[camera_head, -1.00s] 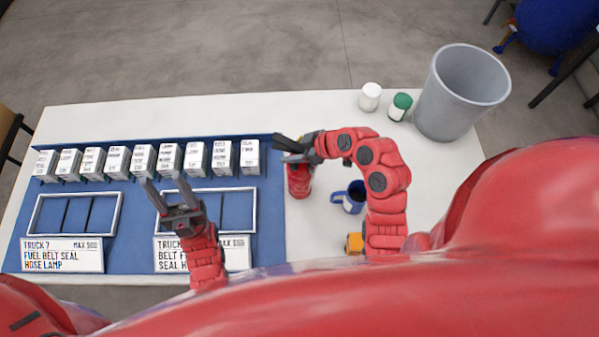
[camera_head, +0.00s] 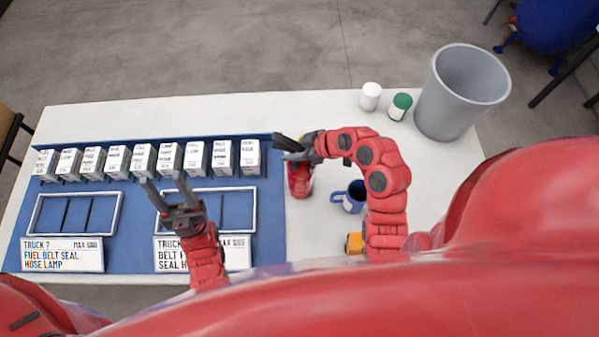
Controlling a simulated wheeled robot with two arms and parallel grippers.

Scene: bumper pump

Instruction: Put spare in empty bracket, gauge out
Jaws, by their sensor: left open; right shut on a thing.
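A red canister (camera_head: 299,183) stands on the white table just right of the blue board; its top is hidden by my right gripper. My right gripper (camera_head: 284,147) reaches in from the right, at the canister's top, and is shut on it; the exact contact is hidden. My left gripper (camera_head: 163,190) is open and empty, its fingers spread above the board between the two framed trays. I cannot make out a bracket or a gauge face in this view.
The blue board (camera_head: 140,195) carries a row of labelled boxes (camera_head: 144,160), two framed trays (camera_head: 76,213) and label cards (camera_head: 62,255).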

